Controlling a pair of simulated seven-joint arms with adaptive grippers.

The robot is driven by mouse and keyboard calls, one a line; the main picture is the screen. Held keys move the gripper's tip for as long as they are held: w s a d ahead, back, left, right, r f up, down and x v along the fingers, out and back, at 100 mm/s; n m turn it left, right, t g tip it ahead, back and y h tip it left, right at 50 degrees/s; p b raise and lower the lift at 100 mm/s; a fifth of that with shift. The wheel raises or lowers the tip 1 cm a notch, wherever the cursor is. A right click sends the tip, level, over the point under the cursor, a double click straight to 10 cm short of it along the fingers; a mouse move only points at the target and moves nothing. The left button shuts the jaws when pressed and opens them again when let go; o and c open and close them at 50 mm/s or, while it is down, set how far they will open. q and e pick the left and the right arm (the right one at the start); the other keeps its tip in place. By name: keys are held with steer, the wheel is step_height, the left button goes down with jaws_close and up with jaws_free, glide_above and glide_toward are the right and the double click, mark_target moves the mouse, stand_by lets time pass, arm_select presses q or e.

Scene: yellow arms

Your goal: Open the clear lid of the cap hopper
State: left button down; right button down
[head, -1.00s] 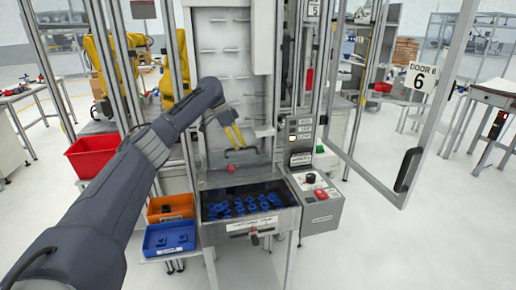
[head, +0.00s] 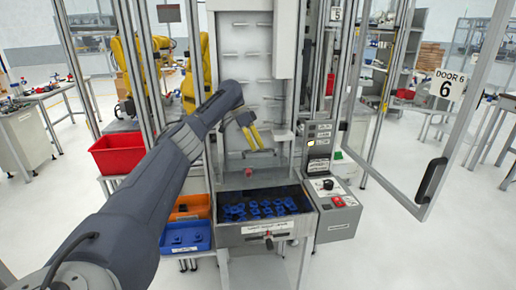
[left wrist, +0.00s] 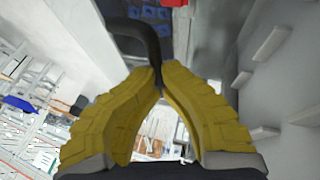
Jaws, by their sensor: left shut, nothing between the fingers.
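The cap hopper (head: 268,229) is a metal bin holding several blue caps (head: 268,208), which also show at the top of the left wrist view (left wrist: 150,12). A clear panel, seemingly its lid (head: 285,172), appears raised at the bin's back; its edges are hard to make out. A dark curved handle (left wrist: 136,28) shows in the left wrist view, running down behind my fingertips. My left gripper (head: 258,150) has yellow fingers pointing down above the bin's back. In the left wrist view my left gripper (left wrist: 160,78) is shut and empty, close to the handle; contact cannot be told. My right gripper is out of view.
A control box (head: 335,205) with a red button stands right of the hopper. Orange (head: 190,206) and blue (head: 187,237) bins sit to its left, with a red bin (head: 118,153) farther left. An open framed door (head: 440,130) stands at the right.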

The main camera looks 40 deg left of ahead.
arm_select(q)
steer(key=c, duration=1.7)
jaws_free()
steer(key=shift+s+a+f, duration=0.1)
steer(key=shift+a+f, duration=0.2)
steer(key=shift+f, duration=0.5)
steer(key=shift+c, duration=0.2)
steer(key=shift+o, duration=1.4)
steer(key=shift+d+r, duration=0.15)
steer(key=shift+r, duration=0.15)
step_height(320, 180, up, 10)
